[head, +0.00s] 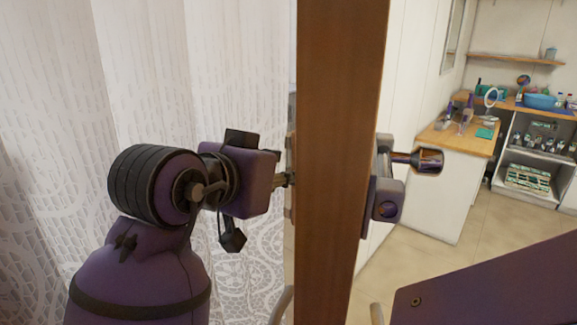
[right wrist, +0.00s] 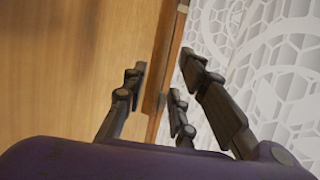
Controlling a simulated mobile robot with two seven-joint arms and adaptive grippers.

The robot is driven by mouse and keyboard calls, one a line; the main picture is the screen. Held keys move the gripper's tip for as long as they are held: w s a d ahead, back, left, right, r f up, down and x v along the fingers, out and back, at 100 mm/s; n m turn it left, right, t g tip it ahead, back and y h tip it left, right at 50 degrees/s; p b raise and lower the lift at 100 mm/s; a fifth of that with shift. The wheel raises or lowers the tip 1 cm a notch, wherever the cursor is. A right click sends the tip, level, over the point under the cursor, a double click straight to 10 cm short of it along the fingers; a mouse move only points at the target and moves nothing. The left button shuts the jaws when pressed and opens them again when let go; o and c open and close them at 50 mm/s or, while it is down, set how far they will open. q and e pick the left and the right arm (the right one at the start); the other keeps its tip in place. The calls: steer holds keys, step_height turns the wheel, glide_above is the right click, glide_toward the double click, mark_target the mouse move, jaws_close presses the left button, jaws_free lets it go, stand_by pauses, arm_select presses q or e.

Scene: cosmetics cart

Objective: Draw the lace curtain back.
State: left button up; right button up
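The white lace curtain (head: 60,70) hangs over the left of the head view, with circular patterns low down. It also fills the right of the right wrist view (right wrist: 285,90). A purple arm with black rings stands in front of it. I take the purple block at its end to be my left gripper (head: 250,190); its fingers cannot be made out. My right gripper (right wrist: 162,70) is open in the right wrist view, its dark fingers spread near a wooden edge (right wrist: 168,60) beside the curtain. No cloth shows between the fingers.
Beyond are a tiled floor (head: 490,235), a white counter (head: 435,190) and a shelf unit (head: 535,165). A wooden panel (right wrist: 70,60) fills the left of the right wrist view.

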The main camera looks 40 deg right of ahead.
steer(key=p+x, duration=0.1)
steer(key=x, duration=0.6)
steer(key=shift+s+d, duration=0.1)
jaws_close()
